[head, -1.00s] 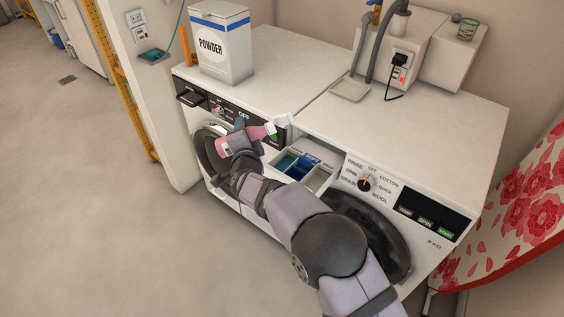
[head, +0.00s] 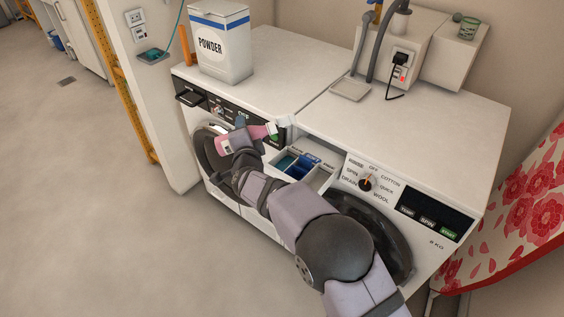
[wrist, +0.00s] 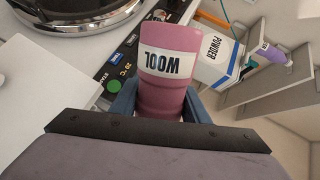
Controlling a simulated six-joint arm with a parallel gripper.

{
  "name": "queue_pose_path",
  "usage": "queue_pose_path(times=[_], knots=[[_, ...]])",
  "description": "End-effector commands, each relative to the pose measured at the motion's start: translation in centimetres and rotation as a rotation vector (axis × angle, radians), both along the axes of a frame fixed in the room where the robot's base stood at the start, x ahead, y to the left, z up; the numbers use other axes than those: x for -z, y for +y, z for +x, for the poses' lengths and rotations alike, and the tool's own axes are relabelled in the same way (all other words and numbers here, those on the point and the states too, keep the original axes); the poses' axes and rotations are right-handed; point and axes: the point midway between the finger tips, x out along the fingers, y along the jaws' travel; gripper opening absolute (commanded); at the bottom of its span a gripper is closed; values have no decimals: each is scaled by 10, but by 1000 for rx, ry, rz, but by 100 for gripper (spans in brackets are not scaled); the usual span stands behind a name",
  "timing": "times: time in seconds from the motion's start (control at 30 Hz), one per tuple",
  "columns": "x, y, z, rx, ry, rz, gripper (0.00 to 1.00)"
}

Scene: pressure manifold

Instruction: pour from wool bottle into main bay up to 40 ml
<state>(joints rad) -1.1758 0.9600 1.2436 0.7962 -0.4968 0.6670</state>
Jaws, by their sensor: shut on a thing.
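The wool bottle is pink with a white WOOL label. In the wrist view the wool bottle (wrist: 170,85) fills the middle, its label upside down. My gripper (wrist: 160,104) is shut on it, with a blue finger on each side. The open detergent drawer (head: 322,180) is to the right of that end and has teal, blue and pale compartments. I cannot tell which is the main bay. No stream of liquid shows.
A POWDER box (head: 222,50) stands on the left washer top. The right washer top (head: 420,125) is mostly clear. A program knob (head: 367,183) sits right of the drawer.

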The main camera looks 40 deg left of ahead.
Motion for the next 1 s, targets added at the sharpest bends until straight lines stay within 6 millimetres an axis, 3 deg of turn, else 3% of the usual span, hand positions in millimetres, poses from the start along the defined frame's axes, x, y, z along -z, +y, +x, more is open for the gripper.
queue_pose_path(times=[1.0], knots=[[0, -1, 3, 2, 46, 41, 12]])
